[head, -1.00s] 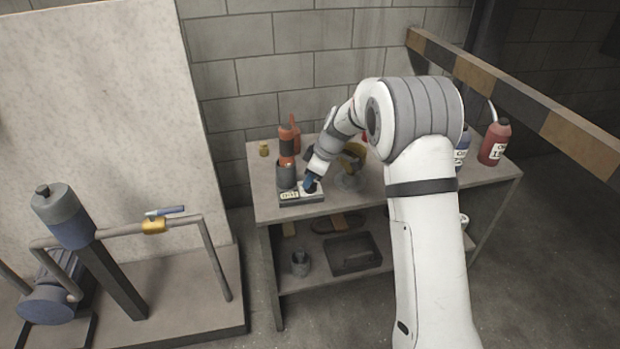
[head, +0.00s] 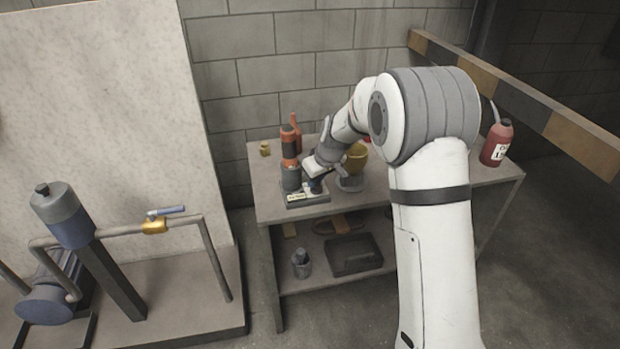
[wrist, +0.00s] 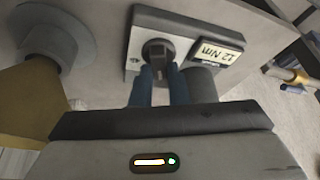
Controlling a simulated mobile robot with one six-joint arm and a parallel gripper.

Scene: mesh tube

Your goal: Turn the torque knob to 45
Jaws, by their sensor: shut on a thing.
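The torque device (head: 306,198) is a flat box near the front left edge of the workbench. In the head view my gripper (head: 316,186) is at the right part of the device, and the knob is hidden there.
An orange and dark tool (head: 290,160) stands upright by the device. A red bottle (head: 497,145) stands at the right end. The lower shelf holds a dark tray (head: 355,255).

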